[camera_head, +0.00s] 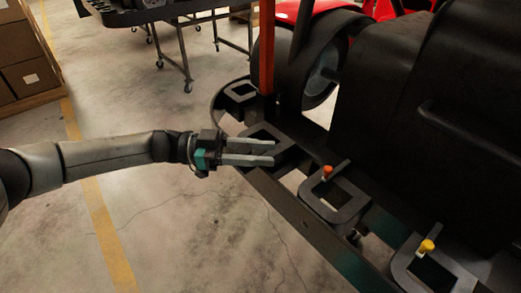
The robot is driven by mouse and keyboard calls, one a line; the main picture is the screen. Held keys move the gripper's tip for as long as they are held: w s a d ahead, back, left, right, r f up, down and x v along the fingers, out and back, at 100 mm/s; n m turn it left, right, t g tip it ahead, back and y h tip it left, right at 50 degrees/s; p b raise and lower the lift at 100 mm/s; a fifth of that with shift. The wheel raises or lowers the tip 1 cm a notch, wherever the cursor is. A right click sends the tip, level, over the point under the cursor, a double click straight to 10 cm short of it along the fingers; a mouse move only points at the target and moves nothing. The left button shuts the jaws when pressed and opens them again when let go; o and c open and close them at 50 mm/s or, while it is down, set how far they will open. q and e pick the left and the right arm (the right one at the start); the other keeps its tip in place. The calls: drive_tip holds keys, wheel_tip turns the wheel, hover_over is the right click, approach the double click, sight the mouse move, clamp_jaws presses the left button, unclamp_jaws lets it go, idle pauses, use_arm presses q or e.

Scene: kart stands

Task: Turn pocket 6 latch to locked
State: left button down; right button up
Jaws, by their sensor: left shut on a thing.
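My left gripper (274,153) reaches in from the left, with its two pale fingers over a dark square pocket frame (281,132) on the kart stand's rail. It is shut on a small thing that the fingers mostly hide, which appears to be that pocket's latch. I cannot read a pocket number or the latch's angle there. A nearer pocket has an orange-knobbed latch (328,171) with a dark bar over its frame (350,213). The nearest pocket has a yellow-knobbed latch (427,246). My right gripper is not in view.
A red upright post (266,45) stands close beyond the gripper. A black wheel (322,75) and a large dark body (390,100) block the right side. A wheeled cart (185,50) and boxes (25,50) stand at the back. The floor left of the rail is clear.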

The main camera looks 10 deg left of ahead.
use_arm(q)
drive_tip(key=shift+s+a+f, duration=0.15)
drive_tip(key=shift+a+f, duration=0.05)
drive_tip(key=shift+f, duration=0.3)
drive_tip(key=c, duration=0.7)
unclamp_jaws()
drive_tip(key=shift+a+r, duration=0.1)
drive_tip(key=shift+o, duration=1.3)
drive_tip(key=shift+r, duration=0.2)
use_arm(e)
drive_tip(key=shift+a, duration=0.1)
use_arm(q)
drive_tip(key=shift+d, duration=0.2)
drive_tip(key=s+a, duration=0.1)
drive_tip(key=a, duration=1.4)
drive_tip(key=shift+s+a, duration=0.15)
drive_tip(key=shift+s, duration=0.15)
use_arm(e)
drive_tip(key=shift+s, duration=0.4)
